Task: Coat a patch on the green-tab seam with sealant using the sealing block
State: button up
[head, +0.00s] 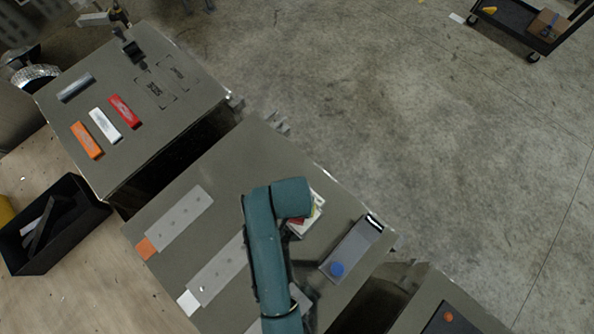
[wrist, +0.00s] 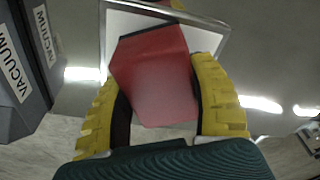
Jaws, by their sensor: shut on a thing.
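In the wrist view my gripper (wrist: 154,72) has its yellow fingers shut on a red block (wrist: 152,92). The block is over a white-surfaced tray with a metal rim (wrist: 220,36); I cannot tell whether it touches it. In the head view my teal arm hides the gripper and most of that spot; a bit of a white, red and green item (head: 318,199) shows beside the arm. An orange-tab seam strip (head: 182,213) and a white-tab strip (head: 215,272) lie on the near grey trailer top. A third strip (head: 301,297) is partly behind my arm. No green tab is clearly visible.
A black bin (head: 85,224) stands left. Boxes labelled VACUUM (wrist: 22,75) show in the wrist view.

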jog(key=shift+f, duration=0.55)
dwell(1.4)
jog(key=shift+r, duration=3.65)
